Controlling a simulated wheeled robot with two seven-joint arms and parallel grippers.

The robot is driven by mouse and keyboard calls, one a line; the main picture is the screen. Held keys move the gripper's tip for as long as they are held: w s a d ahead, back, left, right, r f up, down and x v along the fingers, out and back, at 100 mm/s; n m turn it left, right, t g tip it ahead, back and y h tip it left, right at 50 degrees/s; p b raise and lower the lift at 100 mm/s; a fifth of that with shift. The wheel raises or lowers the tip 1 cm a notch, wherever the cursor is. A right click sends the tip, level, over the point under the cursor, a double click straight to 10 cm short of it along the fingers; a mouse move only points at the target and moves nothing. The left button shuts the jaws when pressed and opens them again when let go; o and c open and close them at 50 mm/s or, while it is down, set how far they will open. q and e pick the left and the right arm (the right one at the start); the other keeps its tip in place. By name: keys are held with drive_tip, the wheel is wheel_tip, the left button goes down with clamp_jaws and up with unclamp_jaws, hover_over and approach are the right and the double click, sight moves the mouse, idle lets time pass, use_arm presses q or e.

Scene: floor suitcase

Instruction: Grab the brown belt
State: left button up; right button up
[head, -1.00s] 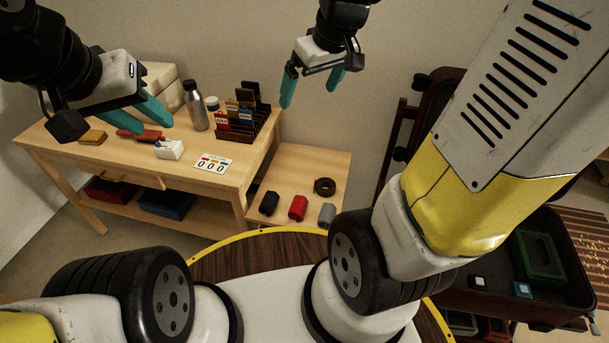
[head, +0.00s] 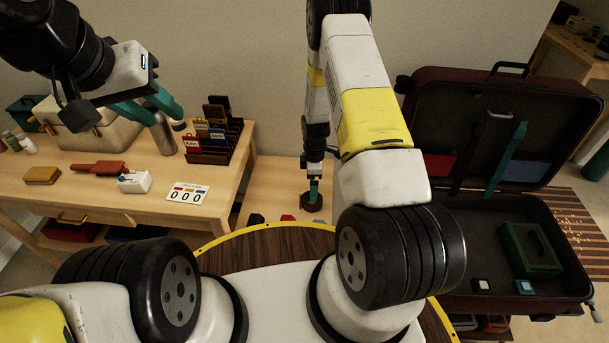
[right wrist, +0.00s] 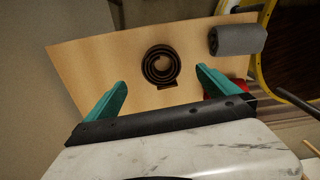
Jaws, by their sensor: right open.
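The brown belt (head: 312,203) is a dark coil lying on the low light-wood surface right of the table. In the right wrist view the coiled belt (right wrist: 160,66) shows whole, with its loose end towards me. My right gripper (head: 314,188) is just over the belt in the head view, pointing down. In the right wrist view its teal fingers (right wrist: 161,78) are wide apart, with the coil ahead and between their lines, not gripped. My left gripper (head: 166,117) hangs over the table near the metal bottle, its teal fingers apart and empty.
A grey roll (right wrist: 238,39) lies right of the belt, and a red one (right wrist: 238,84) is partly behind a finger. The table holds a card rack (head: 215,135), a bottle (head: 163,135) and a number card (head: 188,193). An open suitcase (head: 460,225) stands at right.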

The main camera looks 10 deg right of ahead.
sight(316, 207)
wheel_tip(316, 207, down, 9)
drive_tip(key=shift+s+a+r, duration=0.15)
drive_tip(key=shift+r, duration=0.05)
drive_tip(key=c, duration=1.4)
drive_tip(key=shift+c, duration=0.7)
drive_tip(key=shift+r, duration=0.15)
